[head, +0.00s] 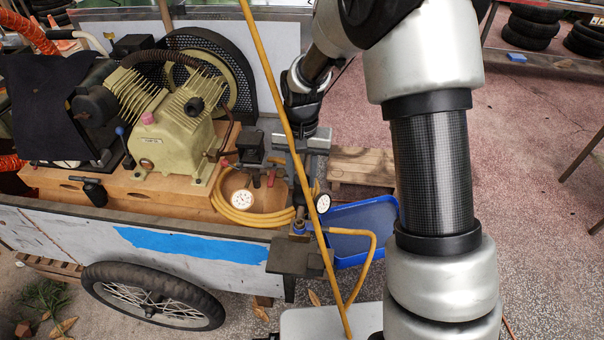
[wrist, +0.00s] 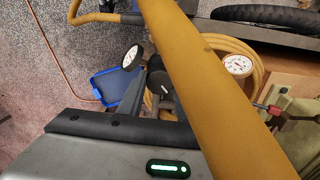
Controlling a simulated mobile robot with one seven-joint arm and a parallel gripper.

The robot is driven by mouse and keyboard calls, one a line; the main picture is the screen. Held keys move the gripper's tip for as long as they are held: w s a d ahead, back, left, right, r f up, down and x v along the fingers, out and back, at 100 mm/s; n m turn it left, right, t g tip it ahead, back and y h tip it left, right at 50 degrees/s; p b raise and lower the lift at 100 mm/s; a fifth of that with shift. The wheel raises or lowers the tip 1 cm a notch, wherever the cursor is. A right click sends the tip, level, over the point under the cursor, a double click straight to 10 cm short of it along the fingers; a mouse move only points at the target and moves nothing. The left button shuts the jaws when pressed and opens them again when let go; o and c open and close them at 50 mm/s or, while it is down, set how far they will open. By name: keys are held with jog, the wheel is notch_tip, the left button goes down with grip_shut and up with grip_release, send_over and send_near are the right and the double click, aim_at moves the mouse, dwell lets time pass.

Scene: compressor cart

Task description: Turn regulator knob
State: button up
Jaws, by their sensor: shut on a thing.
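The regulator stands at the cart's right end between two white dial gauges, the left one (head: 242,199) and the right one (head: 323,203). In the wrist view the same gauges show at right (wrist: 238,66) and left (wrist: 131,57), with the dark regulator knob (wrist: 160,83) between them. My gripper (head: 301,180) comes down over the regulator from behind and is shut on the knob. Its fingertips are small and partly hidden by the yellow hose in the head view. The knob's grip and its turn angle cannot be made out clearly.
A yellow hose (head: 268,80) crosses close in front of my gripper and passes across the wrist view (wrist: 205,95). The compressor (head: 165,130) stands left on the cart. A blue tray (head: 362,222) lies right of the cart, beside a wooden pallet (head: 360,166).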

jog(key=n+p, duration=0.1)
jog(key=n, duration=0.6)
jog(key=n+p, duration=0.1)
jog(key=n, duration=0.3)
jog(key=n+p, duration=0.1)
jog(key=n, duration=0.2)
jog(key=shift+r+n, duration=0.1)
jog(key=shift+n, duration=0.2)
jog(key=n+p, duration=0.2)
jog(key=n, duration=0.1)
jog(key=shift+n, duration=0.3)
jog(key=n+p, duration=0.1)
jog(key=n, duration=0.2)
jog(key=shift+n+p, duration=0.4)
jog(key=n+p, duration=0.2)
jog(key=n, duration=0.3)
jog(key=shift+p, duration=0.3)
jog(key=shift+n, duration=0.4)
jog(key=o, duration=1)
jog(key=shift+o, duration=0.2)
